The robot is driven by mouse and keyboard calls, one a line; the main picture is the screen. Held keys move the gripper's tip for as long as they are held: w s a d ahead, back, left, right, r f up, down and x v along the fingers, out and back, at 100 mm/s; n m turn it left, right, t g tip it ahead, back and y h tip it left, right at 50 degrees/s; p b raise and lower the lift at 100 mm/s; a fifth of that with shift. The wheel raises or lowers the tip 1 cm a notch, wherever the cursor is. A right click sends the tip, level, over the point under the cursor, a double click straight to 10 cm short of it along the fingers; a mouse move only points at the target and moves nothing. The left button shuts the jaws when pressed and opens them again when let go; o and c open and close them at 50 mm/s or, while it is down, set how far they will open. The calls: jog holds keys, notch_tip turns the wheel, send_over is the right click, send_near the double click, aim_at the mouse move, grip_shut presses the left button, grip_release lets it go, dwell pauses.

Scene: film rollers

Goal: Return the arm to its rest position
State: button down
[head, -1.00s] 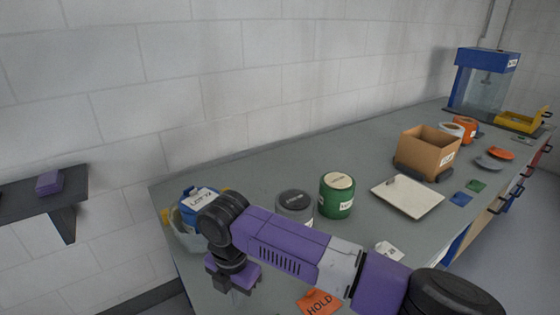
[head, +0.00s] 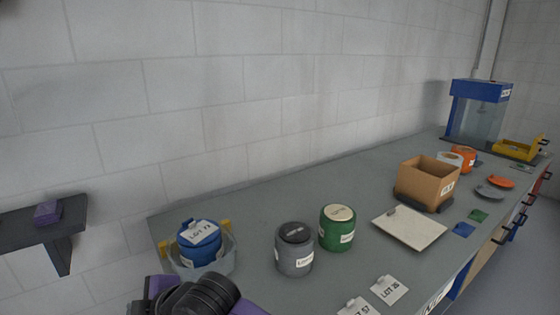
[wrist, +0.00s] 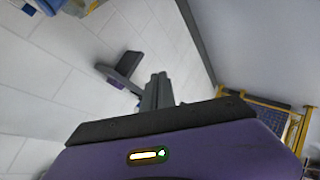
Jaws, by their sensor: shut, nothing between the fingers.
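My arm (head: 190,296) shows at the bottom left of the head view, as black joint rings and purple links. My gripper's end is outside that view. In the wrist view my gripper (wrist: 158,78) has its two dark fingers together with nothing between them. They point toward a pale wall and floor area, apart from any object. The near part of my purple wrist housing fills the bottom of that view.
The grey bench (head: 340,185) holds a blue can in a clear tub (head: 228,262), a grey jar (head: 294,262), a green jar (head: 337,240), a white board (head: 410,232) and a cardboard box (head: 425,188). A dark wall shelf (head: 70,222) bears a purple block (head: 47,213).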

jog(key=s+d+r+m+t+y, duration=0.4)
jog(key=r+m+t, duration=0.25)
jog(key=m, duration=0.25)
jog(key=s+d+f+m+t+h, duration=0.1)
jog(key=s+d+m+t+h, duration=0.2)
jog(key=d+m, duration=0.5)
jog(key=s+d+f+m+t+h, duration=0.1)
jog(key=s+d+m+t+h, duration=0.2)
jog(key=d, duration=0.9)
jog(key=s+d+f+m+t+h, duration=0.1)
jog(key=s+d+f+m+h, duration=0.15)
jog(key=s+d, duration=0.45)
jog(key=s+d+f+m+t+h, duration=0.15)
jog(key=s+d+h, duration=0.3)
jog(key=d, duration=0.55)
jog(key=s+d+f+g, duration=0.2)
jog(key=s+d, duration=0.1)
jog(key=s, duration=0.5)
jog(key=s+d+f+n+g+h, duration=0.1)
jog(key=s+d+f+g, duration=0.1)
jog(key=s, duration=0.5)
jog(key=shift+s+d+g, duration=0.35)
jog(key=shift+d+g, duration=0.15)
jog(key=shift+d, duration=0.8)
